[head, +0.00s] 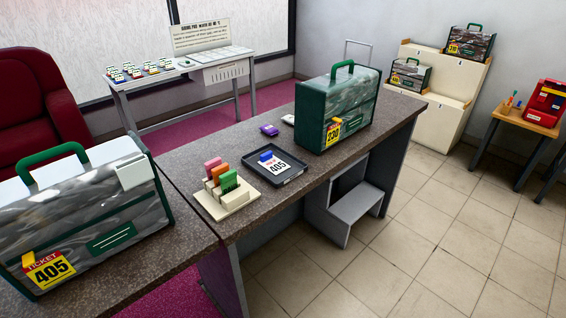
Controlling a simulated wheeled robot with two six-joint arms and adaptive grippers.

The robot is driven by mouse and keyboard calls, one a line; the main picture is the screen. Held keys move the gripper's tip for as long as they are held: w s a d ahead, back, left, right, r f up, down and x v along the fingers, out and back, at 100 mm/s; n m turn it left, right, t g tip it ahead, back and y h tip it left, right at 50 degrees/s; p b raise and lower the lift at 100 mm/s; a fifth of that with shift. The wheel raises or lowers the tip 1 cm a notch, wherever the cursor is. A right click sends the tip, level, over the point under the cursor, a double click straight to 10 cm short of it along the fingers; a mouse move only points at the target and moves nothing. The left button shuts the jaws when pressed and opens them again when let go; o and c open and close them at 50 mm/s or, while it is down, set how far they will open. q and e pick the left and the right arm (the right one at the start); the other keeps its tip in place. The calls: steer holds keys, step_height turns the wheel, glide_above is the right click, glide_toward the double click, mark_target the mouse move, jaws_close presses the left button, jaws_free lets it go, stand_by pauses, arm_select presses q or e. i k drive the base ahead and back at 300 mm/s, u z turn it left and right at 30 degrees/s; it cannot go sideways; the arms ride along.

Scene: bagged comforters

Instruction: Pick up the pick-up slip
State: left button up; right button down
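A white slip (276,167) printed "405" lies in a dark shallow tray (301,171) on the counter. I take it to be the pick-up slip. A small blue object (265,156) rests at its upper left end; I cannot tell whether it is attached. Neither of my grippers shows in the head view.
A green-handled bag (90,215) with ticket "405" (47,270) stands on the left counter (190,240). Another bag (350,95) stands behind the tray. A cream holder (240,201) with coloured pieces stands left of the tray. Tiled floor (440,230) is open at right.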

mark_target(269, 162)
steer(key=z, duration=1.5)
steer(key=i, duration=3.25)
steer(key=u, duration=3.5)
